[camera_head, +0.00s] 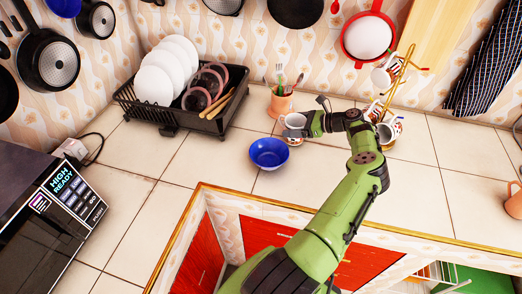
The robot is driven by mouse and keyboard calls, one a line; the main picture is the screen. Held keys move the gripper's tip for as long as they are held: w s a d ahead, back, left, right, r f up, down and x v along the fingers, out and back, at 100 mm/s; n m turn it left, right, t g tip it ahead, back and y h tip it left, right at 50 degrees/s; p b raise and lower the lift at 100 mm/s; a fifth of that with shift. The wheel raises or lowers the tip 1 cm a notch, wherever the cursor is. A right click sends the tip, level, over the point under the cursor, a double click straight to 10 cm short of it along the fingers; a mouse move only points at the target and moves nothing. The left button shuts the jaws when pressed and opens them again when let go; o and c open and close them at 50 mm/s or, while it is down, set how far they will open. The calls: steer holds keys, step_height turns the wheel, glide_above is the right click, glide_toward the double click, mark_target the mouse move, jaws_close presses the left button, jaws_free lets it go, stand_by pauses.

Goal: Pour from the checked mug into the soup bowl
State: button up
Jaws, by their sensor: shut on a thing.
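The blue soup bowl (269,153) sits upright on the tiled counter, left of my arm. My gripper (307,122) is shut on a pale mug (294,120), just behind and to the right of the bowl. The mug's light inside shows; its check pattern is too small to make out. The mug is apart from the bowl, and I cannot tell how far it is tilted or what it holds. My fingertips are small and partly hidden by the mug and wrist.
An orange pot with utensils (280,103) stands close behind the mug. A black dish rack (165,115) with plates is at the back left. A gold mug stand (399,85) with patterned mugs is right of my wrist. Counter left of the bowl is clear.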

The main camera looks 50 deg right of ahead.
mark_target(285, 121)
steer(key=shift+r, duration=0.1)
steer(key=shift+a+r+p, duration=0.2)
steer(key=shift+r+p, duration=0.4)
steer(key=shift+p, duration=0.55)
steer(key=a+r+n+h+p, duration=0.1)
steer(key=p, duration=0.2)
steer(key=shift+a+r+g+p, duration=0.1)
steer(key=shift+r+g+p, duration=0.2)
steer(key=shift+r+p, duration=0.1)
steer(key=a+r+n+h+p, duration=0.1)
steer(key=a+p, duration=0.1)
steer(key=a+r+n+h+p, duration=0.1)
steer(key=a+n+h, duration=0.1)
steer(key=shift+w+r+g+p, duration=0.2)
steer(key=shift+g+p, duration=0.1)
steer(key=shift+p, duration=0.05)
steer(key=n+h+b, duration=0.1)
steer(key=h+b, duration=0.1)
steer(key=b, duration=0.2)
steer(key=a+n+h+b, duration=0.1)
steer(key=n+h+b, duration=0.1)
steer(key=b, duration=0.1)
steer(key=shift+a+r+n+b, duration=0.2)
steer(key=shift+n+b, duration=0.1)
steer(key=shift+b, duration=0.05)
